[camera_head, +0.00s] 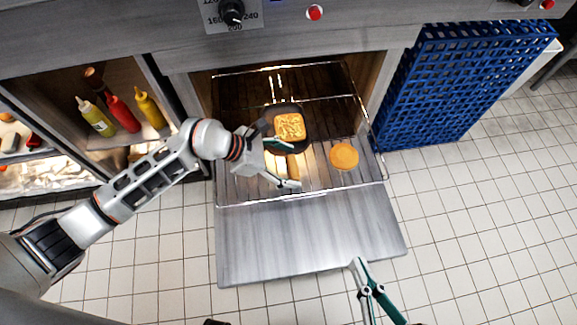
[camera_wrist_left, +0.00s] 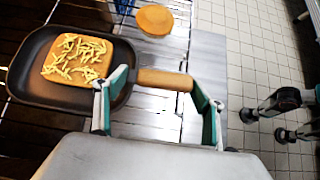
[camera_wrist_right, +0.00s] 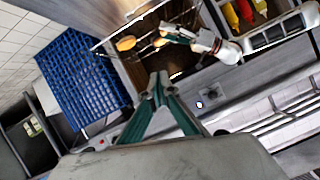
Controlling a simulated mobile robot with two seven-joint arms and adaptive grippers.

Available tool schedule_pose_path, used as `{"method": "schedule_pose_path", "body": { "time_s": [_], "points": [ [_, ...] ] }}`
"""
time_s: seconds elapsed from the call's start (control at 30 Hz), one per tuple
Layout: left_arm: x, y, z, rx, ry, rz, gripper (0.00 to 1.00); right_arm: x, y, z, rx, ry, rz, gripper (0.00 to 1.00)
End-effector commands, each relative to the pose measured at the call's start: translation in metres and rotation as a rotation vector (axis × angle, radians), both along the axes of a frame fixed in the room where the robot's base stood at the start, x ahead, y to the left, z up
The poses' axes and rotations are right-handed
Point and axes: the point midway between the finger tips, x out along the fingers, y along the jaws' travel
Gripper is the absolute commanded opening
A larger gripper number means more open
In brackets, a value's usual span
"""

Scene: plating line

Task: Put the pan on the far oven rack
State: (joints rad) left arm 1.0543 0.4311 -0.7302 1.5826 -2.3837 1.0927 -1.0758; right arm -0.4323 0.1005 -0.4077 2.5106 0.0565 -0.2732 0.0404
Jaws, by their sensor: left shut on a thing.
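The dark pan (camera_head: 303,146) has a wooden handle (camera_head: 293,172) and holds a square orange-brown slice topped with pale shreds (camera_head: 289,127). It is over the wire oven rack (camera_head: 330,190) inside the open oven; I cannot tell whether it touches the wires. My left gripper (camera_head: 287,163) is shut on the pan's handle, with its fingers at the handle in the left wrist view (camera_wrist_left: 163,79). My right gripper (camera_head: 358,263) is shut and empty, in front of the open oven door; its fingertips meet in the right wrist view (camera_wrist_right: 158,78).
A round orange disc (camera_head: 344,156) lies on the rack right of the pan. The lowered oven door (camera_head: 310,240) extends forward. A blue crate (camera_head: 460,80) stands right of the oven. Bottles, including a red one (camera_head: 124,114), stand in the left cabinet.

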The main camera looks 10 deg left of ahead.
Motion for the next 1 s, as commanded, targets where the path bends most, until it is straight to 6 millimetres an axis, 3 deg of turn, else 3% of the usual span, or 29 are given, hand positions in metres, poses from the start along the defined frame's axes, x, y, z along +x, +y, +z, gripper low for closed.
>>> {"method": "schedule_pose_path", "body": {
  "time_s": [0.03, 0.1, 0.37, 0.4, 0.47, 0.83, 1.0],
  "points": [
    [-0.003, -0.001, -0.015, -0.004, 0.008, 0.001, 0.16, -0.004, 0.004, -0.008, 0.03, 0.021, -0.01, 0.0],
    [-0.003, -0.001, -0.024, -0.004, 0.008, 0.0, 0.16, -0.007, 0.009, -0.009, 0.073, 0.033, -0.022, 0.0],
    [0.001, -0.001, -0.024, -0.002, -0.003, -0.001, 0.16, -0.004, 0.014, -0.002, 0.124, 0.03, -0.042, 0.0],
    [-0.001, 0.0, -0.026, 0.001, 0.005, 0.0, 0.72, -0.004, 0.014, -0.002, 0.124, 0.029, -0.043, 0.0],
    [-0.001, 0.0, -0.026, 0.001, 0.005, 0.0, 0.86, -0.004, 0.014, -0.002, 0.123, 0.028, -0.045, 0.0],
    [-0.001, 0.001, -0.025, 0.001, 0.003, 0.0, 0.86, -0.003, 0.013, -0.002, 0.116, 0.027, -0.042, 0.0],
    [-0.002, 0.014, -0.009, 0.003, -0.003, 0.0, 0.86, 0.001, 0.01, 0.006, 0.073, 0.001, -0.024, 0.0]
  ]
}}
